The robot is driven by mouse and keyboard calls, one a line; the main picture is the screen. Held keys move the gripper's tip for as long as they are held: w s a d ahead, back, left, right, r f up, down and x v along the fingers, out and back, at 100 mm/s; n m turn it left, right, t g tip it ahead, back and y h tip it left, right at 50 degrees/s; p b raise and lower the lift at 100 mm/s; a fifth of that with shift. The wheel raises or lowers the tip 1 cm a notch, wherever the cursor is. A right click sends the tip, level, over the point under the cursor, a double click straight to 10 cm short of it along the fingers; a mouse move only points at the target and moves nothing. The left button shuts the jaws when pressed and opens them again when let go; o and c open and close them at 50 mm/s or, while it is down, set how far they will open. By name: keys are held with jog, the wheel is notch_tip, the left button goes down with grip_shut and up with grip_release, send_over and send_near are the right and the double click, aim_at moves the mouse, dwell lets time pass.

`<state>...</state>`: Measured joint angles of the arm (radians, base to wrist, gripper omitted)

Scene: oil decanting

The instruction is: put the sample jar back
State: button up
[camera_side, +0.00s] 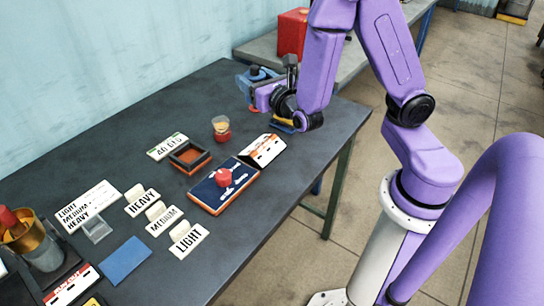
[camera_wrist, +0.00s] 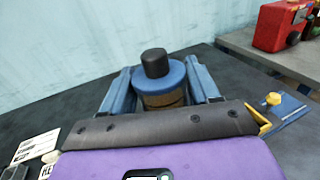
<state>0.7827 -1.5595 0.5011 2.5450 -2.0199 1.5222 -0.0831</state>
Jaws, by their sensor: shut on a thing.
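My gripper (camera_wrist: 166,92) is shut on a jar with a round blue lid (camera_wrist: 174,78) and a black knob. It seems to be the sample jar. Its brownish body shows between the two blue fingers, and the jar looks upright. In the side view the jar's dark top (camera_side: 257,72) shows at my gripper (camera_side: 250,84), near the table's far end.
A square orange-lined tray (camera_side: 176,166), a blue panel with a red knob (camera_side: 205,200) and a white-topped block (camera_side: 262,149) stand mid-table. HEAVY (camera_side: 142,203), MEDIUM and LIGHT cards stand nearer. A red box (camera_side: 291,34) is on the back bench.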

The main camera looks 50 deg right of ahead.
jog(key=shift+w+a+r+n+y, duration=0.2)
jog(key=shift+w+a+n+y, duration=0.1)
jog(key=shift+a+y, duration=0.25)
jog(key=shift+w, duration=0.1)
jog(key=w+d+f+n+y, duration=0.1)
jog(key=w+d+f+y, duration=0.1)
jog(key=w+d+f, duration=1)
jog(key=shift+t, duration=0.3)
jog(key=shift+w+a+f, duration=0.15)
jog(key=shift+a+f, duration=0.25)
jog(key=shift+f, duration=0.55)
jog(key=shift+w+a+f, duration=0.2)
jog(key=shift+a+f, duration=0.2)
jog(key=shift+f, duration=0.55)
jog(key=shift+w+a+f, duration=0.15)
jog(key=shift+a+f, duration=0.25)
jog(key=shift+f, duration=0.55)
jog(key=shift+f, duration=0.55)
jog(key=shift+f, duration=0.15)
